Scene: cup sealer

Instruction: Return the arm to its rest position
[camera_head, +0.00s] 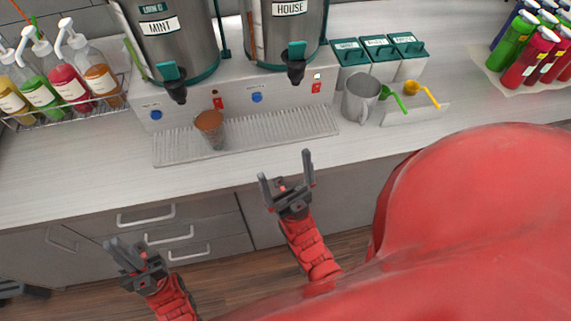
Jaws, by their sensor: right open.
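My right gripper (286,176) is open and empty, its two fingers pointing up in front of the counter's front edge. My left gripper (125,244) is lower and further left, in front of the drawers. Its fingers look apart, with nothing between them. Both grippers are clear of the counter objects in the picture. A clear cup with brown contents (211,131) stands upright on the grey drip tray (280,127), beyond both grippers.
Two steel dispensers marked MINT (180,45) and HOUSE (285,35) stand behind the tray. Pump bottles (70,85) are left; a metal pitcher (360,97), lidded containers (380,60) and coloured bottles (530,55) are right. Drawers (170,228) lie below the counter (90,178).

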